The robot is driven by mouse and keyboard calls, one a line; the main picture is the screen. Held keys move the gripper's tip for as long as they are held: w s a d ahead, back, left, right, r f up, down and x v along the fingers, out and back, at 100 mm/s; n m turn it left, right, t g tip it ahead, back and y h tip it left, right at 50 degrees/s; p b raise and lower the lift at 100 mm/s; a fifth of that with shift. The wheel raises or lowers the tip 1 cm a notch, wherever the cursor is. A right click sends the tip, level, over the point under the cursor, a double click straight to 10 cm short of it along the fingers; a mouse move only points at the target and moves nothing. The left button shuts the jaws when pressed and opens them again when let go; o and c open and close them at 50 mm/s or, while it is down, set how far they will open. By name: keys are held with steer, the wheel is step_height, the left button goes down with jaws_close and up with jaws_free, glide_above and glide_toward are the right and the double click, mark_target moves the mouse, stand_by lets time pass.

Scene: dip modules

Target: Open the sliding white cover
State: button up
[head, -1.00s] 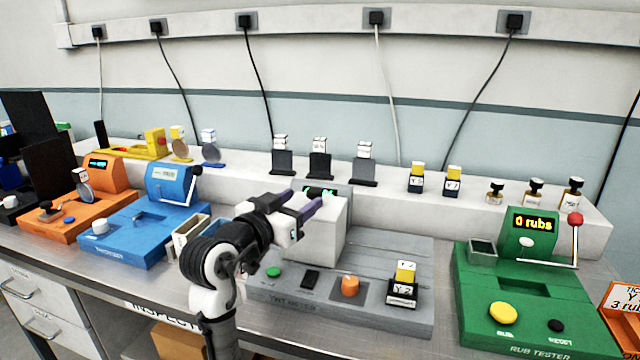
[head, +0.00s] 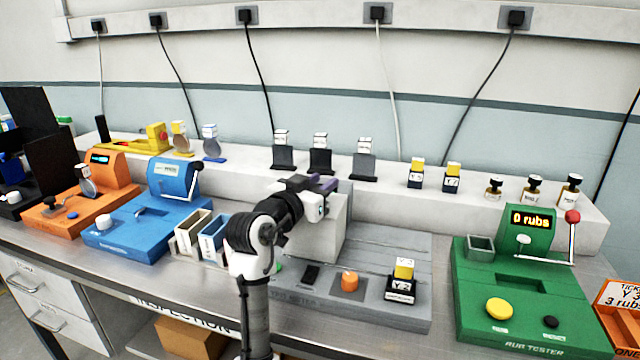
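The white cover (head: 333,231) is a box-shaped block standing at the back left of the grey tint meter (head: 405,312). My gripper (head: 320,184), with purple fingertips, is at the cover's top edge in the head view. My wrist and arm hide the cover's left part. I cannot tell whether the fingertips touch the cover, or how far apart they are. What lies under the cover is hidden.
The blue machine (head: 150,232) stands left, the green rub tester (head: 525,310) right. A raised shelf with bottles runs behind.

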jaws_close()
steer(key=s+d, duration=0.3)
steer(key=d, duration=0.7)
steer(key=shift+s, duration=0.15)
steer(key=shift+d, duration=0.1)
steer(key=o, duration=0.5)
jaws_free()
steer(key=b+v, duration=0.2)
steer(key=v, duration=1.2)
